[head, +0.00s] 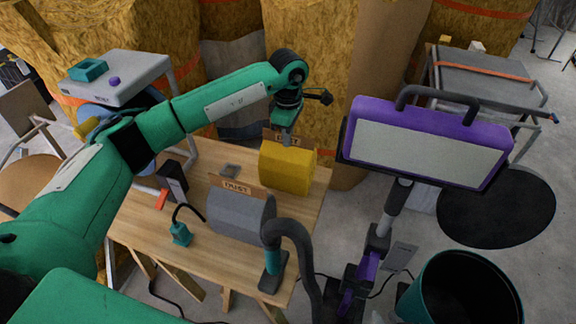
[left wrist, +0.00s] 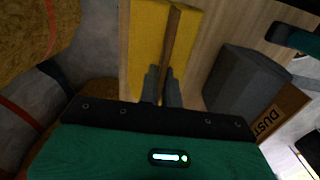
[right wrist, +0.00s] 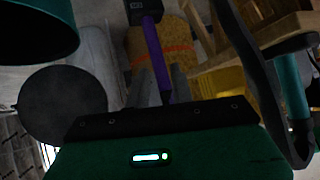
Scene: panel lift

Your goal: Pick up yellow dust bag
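The yellow dust bag (head: 286,168) sits at the far right part of the wooden table, with an upright cardboard collar marked DUST (head: 281,137) on its back side. In the left wrist view the yellow bag (left wrist: 145,40) shows with the collar edge-on as a brown strip (left wrist: 172,38). My left gripper (head: 287,128) is above the bag, its fingers (left wrist: 161,82) close together on either side of the collar and apparently shut on it. My right gripper (right wrist: 160,82) is only in the right wrist view, its fingers against both sides of a purple bar (right wrist: 155,50).
A grey dust bag (head: 240,215) sits nearer on the table (head: 145,215), with a black hose (head: 300,245) beside it. A purple-framed panel (head: 425,145) stands right of the table. A dark bin (head: 410,300) is at the lower right. Straw-coloured bales (head: 305,90) stand behind.

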